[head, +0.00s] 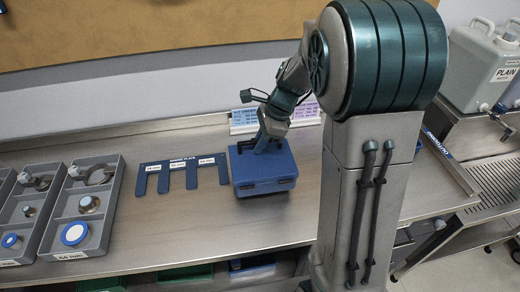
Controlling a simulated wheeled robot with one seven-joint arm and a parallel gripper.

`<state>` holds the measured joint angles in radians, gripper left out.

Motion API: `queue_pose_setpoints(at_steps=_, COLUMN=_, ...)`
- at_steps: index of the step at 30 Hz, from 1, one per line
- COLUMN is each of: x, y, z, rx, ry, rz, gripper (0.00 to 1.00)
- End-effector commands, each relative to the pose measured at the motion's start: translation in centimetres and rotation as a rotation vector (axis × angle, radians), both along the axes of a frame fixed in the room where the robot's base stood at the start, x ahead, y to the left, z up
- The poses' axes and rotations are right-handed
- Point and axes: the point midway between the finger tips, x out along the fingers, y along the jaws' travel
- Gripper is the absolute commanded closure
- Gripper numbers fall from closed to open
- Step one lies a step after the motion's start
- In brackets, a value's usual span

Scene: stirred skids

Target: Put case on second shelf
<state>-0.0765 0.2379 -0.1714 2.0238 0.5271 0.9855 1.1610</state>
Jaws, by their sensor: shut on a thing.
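A blue case (264,176) with dark latches on its front is at the middle of the steel bench (185,236), right of a blue slotted plate. My gripper (266,145) reaches down from the upper right and is shut on the case at its top. The fingertips are partly hidden by the case and the wrist. I cannot tell whether the case rests on the bench or hangs just above it. A lower shelf level under the bench front shows only in part, with green bins (186,273) and a blue bin (250,268) on it.
The slotted plate (180,176) lies just left of the case. Two grey trays (108,212) with round parts stand at the left. Printed cards (245,120) stand behind the case. A jug (486,67) labelled "PLAIN" stands at the right. The bench front is clear.

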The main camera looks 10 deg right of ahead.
Motion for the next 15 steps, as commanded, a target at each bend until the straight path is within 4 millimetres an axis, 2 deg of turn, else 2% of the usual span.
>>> queue_pose_setpoints(at_steps=6, x=0.0, y=0.0, z=-2.8, rx=0.001, ry=0.004, rz=-0.001, gripper=1.0)
queue_pose_setpoints(at_steps=12, x=0.0, y=0.0, z=-2.9, rx=0.0, ry=-0.001, rz=0.0, gripper=1.0)
queue_pose_setpoints(at_steps=15, x=0.0, y=0.0, z=-3.0, rx=0.0, ry=0.001, rz=0.0, gripper=0.69)
